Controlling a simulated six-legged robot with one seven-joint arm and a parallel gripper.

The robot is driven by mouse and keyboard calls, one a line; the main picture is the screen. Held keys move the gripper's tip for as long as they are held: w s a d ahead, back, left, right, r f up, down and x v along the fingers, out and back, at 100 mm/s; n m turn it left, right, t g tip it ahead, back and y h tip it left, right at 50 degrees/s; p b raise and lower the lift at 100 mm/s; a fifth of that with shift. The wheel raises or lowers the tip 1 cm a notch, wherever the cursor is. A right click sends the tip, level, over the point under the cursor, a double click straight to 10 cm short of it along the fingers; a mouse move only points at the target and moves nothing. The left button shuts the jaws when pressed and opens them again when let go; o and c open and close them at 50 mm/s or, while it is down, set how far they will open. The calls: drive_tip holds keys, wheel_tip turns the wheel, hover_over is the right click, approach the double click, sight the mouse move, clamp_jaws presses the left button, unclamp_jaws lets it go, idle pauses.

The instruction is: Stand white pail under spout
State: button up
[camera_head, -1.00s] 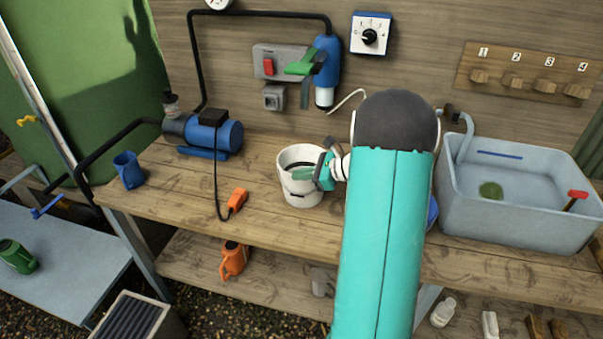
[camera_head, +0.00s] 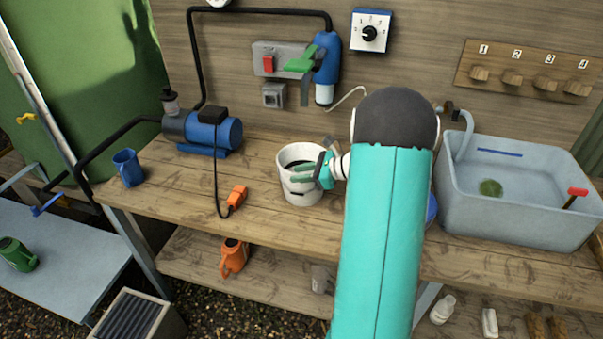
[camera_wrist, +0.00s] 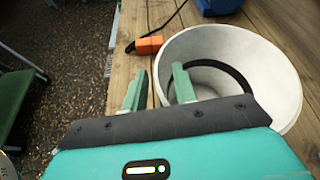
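A white pail (camera_head: 286,158) stands upright on the wooden bench, left of my arm. It also fills the right of the wrist view (camera_wrist: 275,75), with a dark curved band inside its mouth. My gripper (camera_head: 303,174) is at the pail's rim. In the wrist view its two green fingers (camera_wrist: 158,88) are apart, with the near-left rim between them: one finger outside the wall, one over the inside. I cannot tell whether they touch it. On the back wall, a blue cylinder (camera_head: 328,68) with a white lower end hangs above and slightly right of the pail. Another spout bends over the sink.
A blue pump (camera_head: 213,136), a blue mug (camera_head: 129,168) and an orange switch (camera_head: 237,197) on a black cable are left of the pail. A grey-blue sink (camera_head: 520,213) is at right. A thin white pipe (camera_head: 346,99) juts from the wall. Bench front is clear.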

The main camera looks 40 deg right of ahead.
drive_tip(key=v, duration=1.4)
drive_tip(key=shift+a, duration=0.1)
drive_tip(key=a+r+n+g, duration=0.3)
drive_tip(key=a+n, duration=0.3)
drive_tip(key=a, duration=0.5)
drive_tip(key=a+r+n+g, duration=0.3)
drive_tip(key=a+n, duration=0.2)
drive_tip(key=a, duration=0.6)
drive_tip(key=s+a+r+n+h, duration=0.3)
drive_tip(key=s+a+n+h, duration=0.4)
drive_tip(key=s+a+n, duration=0.5)
drive_tip(key=a+n, duration=0.2)
drive_tip(key=n, duration=0.2)
drive_tip(key=shift+s+r+n+t+h, duration=0.3)
drive_tip(key=shift+s+r+t, duration=0.1)
